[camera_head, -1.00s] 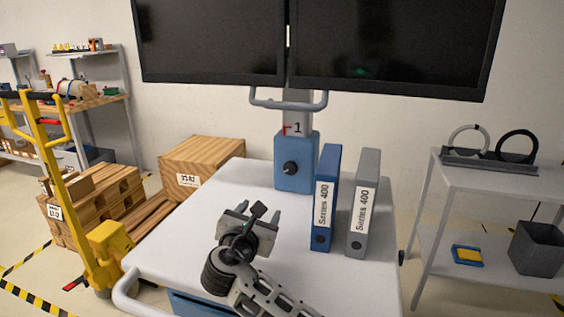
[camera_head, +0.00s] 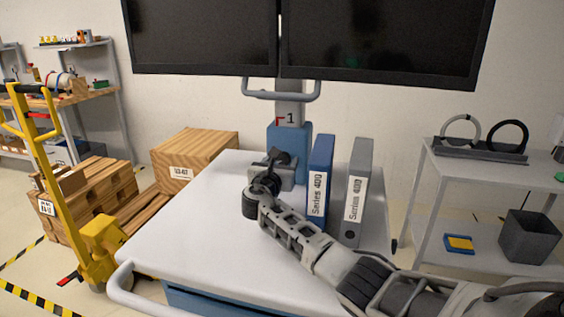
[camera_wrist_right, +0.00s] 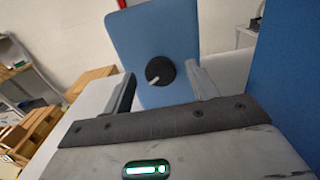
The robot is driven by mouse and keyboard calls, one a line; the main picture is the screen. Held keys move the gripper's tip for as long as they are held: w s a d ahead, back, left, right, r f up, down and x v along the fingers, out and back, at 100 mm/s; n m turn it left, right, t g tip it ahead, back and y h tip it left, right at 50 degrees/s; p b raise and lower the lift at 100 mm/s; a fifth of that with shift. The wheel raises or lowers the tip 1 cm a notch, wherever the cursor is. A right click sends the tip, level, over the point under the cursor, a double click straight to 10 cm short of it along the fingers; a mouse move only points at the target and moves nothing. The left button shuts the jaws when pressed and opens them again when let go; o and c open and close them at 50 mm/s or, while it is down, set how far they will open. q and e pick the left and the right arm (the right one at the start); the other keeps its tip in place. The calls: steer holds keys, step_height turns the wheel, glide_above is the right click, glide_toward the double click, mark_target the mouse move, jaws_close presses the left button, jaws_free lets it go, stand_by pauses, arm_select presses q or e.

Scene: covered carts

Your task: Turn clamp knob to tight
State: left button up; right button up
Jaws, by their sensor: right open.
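The blue clamp block (camera_head: 301,139) stands at the back of the white cart, around the grey post under the monitors. Its black clamp knob (camera_wrist_right: 160,71) shows in the right wrist view, with a pale pointer directed down and left. My right gripper (camera_head: 279,160) is in front of the block and hides the knob in the head view. In the right wrist view the open fingers (camera_wrist_right: 163,85) stand to the left and right of the knob, with a gap on both sides. The knob appears beyond the fingertips, not gripped. My left gripper is not in view.
A blue binder (camera_head: 320,178) and a grey binder (camera_head: 357,190) stand upright just right of my right gripper. The white cart top (camera_head: 190,225) is clear at left. Two monitors (camera_head: 380,35) hang above, with a grey handle (camera_head: 282,95) below them.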

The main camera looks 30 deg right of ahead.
steer(key=shift+w+d+f+b, duration=0.2)
steer(key=shift+w+d+b, duration=0.2)
steer(key=shift+w+d, duration=0.2)
steer(key=shift+d+r, duration=0.1)
steer(key=c, duration=1)
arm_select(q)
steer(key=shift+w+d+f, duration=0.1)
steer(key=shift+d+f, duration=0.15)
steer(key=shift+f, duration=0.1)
arm_select(e)
steer(key=shift+o, duration=0.2)
